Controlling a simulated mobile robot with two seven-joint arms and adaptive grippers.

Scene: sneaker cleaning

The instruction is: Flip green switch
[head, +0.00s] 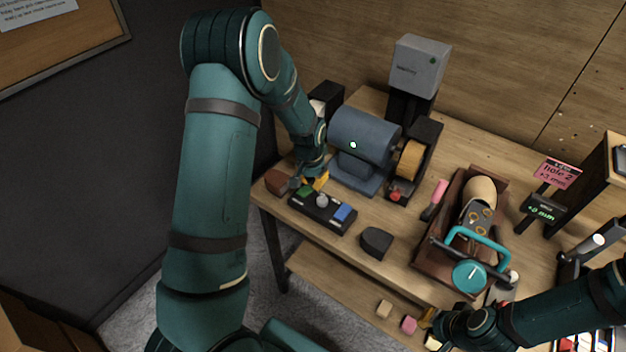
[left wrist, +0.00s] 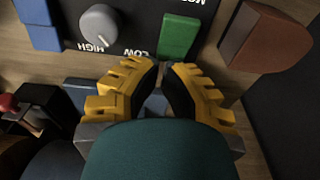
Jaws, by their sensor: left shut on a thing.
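The black control box (head: 322,212) sits near the left front of the table, with a green switch (head: 306,191), a grey knob and a blue switch in a row. In the left wrist view the green switch (left wrist: 178,36) is just ahead of my left fingertips, beside the LOW marking of the grey knob (left wrist: 100,25). My left gripper (head: 319,181) is low at the box's back edge; its yellow fingers (left wrist: 168,70) are nearly together and shut at the switch's near end. The exact contact is hard to see. My right gripper (head: 425,318) is at the table's front edge, partly hidden.
A blue-grey motor (head: 363,140) with a tan wheel stands behind the box. A reddish-brown block (head: 277,182) lies left of the box, and a black block (head: 376,242) lies to its right. A brown tray (head: 432,260) holds a shoe and a teal-handled tool.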

